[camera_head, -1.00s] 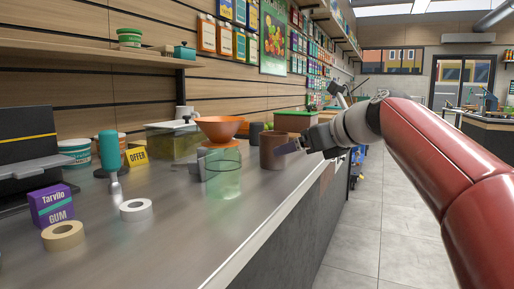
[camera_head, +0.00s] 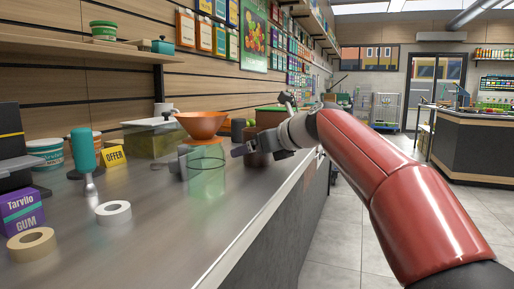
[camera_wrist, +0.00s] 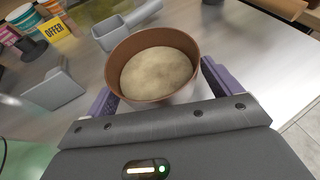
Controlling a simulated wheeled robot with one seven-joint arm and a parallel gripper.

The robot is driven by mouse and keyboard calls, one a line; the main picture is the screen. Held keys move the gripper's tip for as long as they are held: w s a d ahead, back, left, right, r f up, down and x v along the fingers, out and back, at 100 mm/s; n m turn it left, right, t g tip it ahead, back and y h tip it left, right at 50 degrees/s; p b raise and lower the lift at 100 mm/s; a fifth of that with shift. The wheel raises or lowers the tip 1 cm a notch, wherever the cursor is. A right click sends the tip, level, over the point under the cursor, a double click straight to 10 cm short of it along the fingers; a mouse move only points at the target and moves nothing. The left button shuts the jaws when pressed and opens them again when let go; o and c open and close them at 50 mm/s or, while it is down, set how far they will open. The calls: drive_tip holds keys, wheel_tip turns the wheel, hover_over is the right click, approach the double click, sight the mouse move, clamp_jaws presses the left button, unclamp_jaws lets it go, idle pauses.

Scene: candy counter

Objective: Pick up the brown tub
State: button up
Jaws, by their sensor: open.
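The brown tub (camera_wrist: 133,91) is open at the top in the wrist view, with a pale, rounded filling inside. My gripper (camera_wrist: 162,88) is open, with one purple-padded finger on each side of the tub's near part. I cannot tell whether either finger touches it. In the head view the tub (camera_head: 262,158) stands on the counter, partly hidden behind my gripper (camera_head: 248,149).
A clear green cylinder (camera_head: 206,180) stands close on the left, near an orange bowl (camera_head: 201,122). A grey scoop (camera_wrist: 125,24) lies beside the tub. Tape rolls (camera_head: 113,212) and a purple gum box (camera_head: 22,211) are farther left. The counter's front is clear.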

drive_tip(key=shift+c, duration=0.4)
drive_tip(key=c, duration=1.2)
drive_tip(key=shift+o, duration=0.2)
wheel_tip(320, 180, up, 10)
drive_tip(key=p, duration=0.5)
